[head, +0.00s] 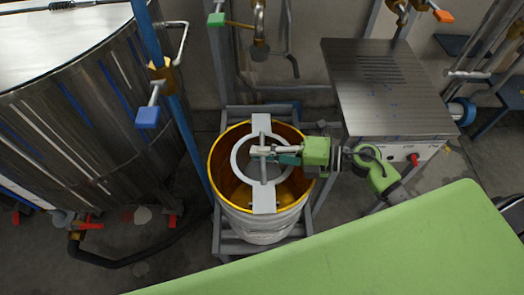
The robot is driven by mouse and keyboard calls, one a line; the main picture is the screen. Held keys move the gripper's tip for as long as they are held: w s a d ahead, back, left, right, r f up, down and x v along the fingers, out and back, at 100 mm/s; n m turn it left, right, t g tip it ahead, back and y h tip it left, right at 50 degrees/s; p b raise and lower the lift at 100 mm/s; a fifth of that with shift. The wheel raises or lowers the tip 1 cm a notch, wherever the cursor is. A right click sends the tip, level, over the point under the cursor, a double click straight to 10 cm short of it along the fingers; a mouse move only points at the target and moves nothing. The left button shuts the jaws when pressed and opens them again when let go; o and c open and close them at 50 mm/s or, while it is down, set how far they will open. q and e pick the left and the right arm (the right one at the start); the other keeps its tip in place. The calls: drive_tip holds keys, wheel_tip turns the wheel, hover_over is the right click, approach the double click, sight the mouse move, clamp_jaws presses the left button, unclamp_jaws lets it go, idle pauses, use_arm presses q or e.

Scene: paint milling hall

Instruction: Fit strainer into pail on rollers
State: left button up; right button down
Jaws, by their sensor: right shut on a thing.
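The pail (262,226) is white outside and gold inside, and stands upright on a grey roller frame (226,244). The strainer (264,199) is a pale grey ring with a flat tab at the near and far sides and a bar across the middle. It lies over the pail's mouth, its tabs overlapping the near and far rim. I cannot tell whether the tabs touch the rim. My right gripper (263,151) reaches in from the right and is shut on the strainer's bar at its middle. The part of the strainer below the ring is hidden. My left gripper is not in view.
A large steel tank (95,115) stands at the left, with a blue pipe (181,110) between it and the pail. A steel cabinet (388,85) stands close at the right. Pipes with valves hang behind the pail. A black hose (130,258) lies on the floor.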

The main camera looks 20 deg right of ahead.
drive_tip(key=c, duration=2.1)
unclamp_jaws()
